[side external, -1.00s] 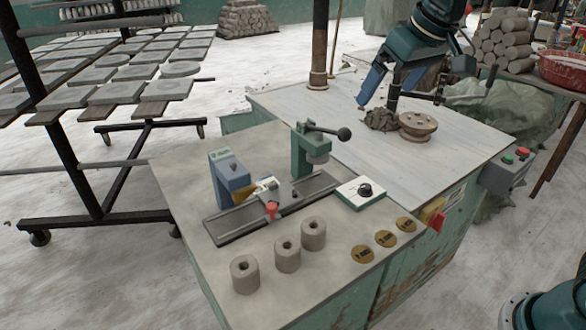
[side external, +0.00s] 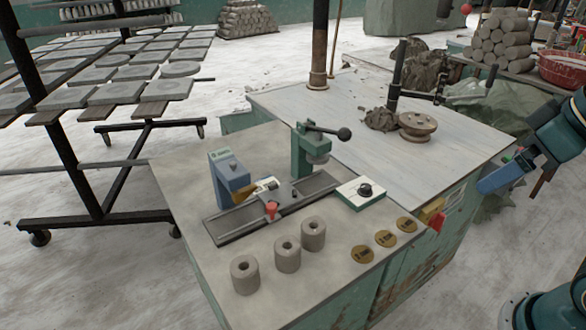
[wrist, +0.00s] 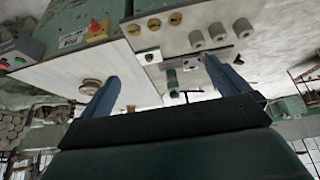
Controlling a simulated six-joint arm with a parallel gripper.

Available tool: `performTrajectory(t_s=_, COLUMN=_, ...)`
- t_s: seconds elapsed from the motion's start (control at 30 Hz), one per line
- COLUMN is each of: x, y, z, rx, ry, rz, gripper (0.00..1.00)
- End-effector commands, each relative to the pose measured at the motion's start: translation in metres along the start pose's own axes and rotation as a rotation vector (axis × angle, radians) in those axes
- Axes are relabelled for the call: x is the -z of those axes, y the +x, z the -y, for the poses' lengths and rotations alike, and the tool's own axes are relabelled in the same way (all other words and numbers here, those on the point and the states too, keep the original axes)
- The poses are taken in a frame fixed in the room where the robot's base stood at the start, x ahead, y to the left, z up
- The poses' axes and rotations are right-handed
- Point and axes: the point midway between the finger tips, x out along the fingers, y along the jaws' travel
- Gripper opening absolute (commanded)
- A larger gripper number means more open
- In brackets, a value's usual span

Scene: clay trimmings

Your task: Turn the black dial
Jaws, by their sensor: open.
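The black dial (side external: 365,190) sits on top of a small white-topped box (side external: 350,199) near the right side of the grey worktop. The box also shows, small and upside down, in the wrist view (wrist: 147,56); the way the dial points is too small to read. My gripper (side external: 484,187) is off the right edge of the bench in the side view, well apart from the dial. Its blue fingers are spread wide and empty in the wrist view (wrist: 163,68).
A green lever press (side external: 310,150) and a rail fixture (side external: 230,232) stand left of the dial box. Several clay cylinders (side external: 287,255) and brass discs (side external: 385,238) lie in front. Right of it, the pale board (side external: 350,110) holds a brown wheel (side external: 418,124) and clay lump.

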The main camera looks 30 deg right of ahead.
Motion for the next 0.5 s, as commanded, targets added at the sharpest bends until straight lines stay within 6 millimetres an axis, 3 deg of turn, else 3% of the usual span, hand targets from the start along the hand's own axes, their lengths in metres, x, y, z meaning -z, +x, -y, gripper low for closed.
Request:
performTrajectory(t_s=0.17, x=-0.006, y=0.001, z=0.0, rx=0.0, ry=0.0, rz=-0.001, gripper=1.0)
performTrajectory(t_s=0.4, x=0.0, y=0.001, z=-0.001, rx=-0.002, ry=-0.016, rz=0.006, gripper=0.53)
performTrajectory(t_s=0.5, x=0.008, y=0.002, z=-0.002, rx=-0.003, ry=-0.042, rz=0.019, gripper=0.52)
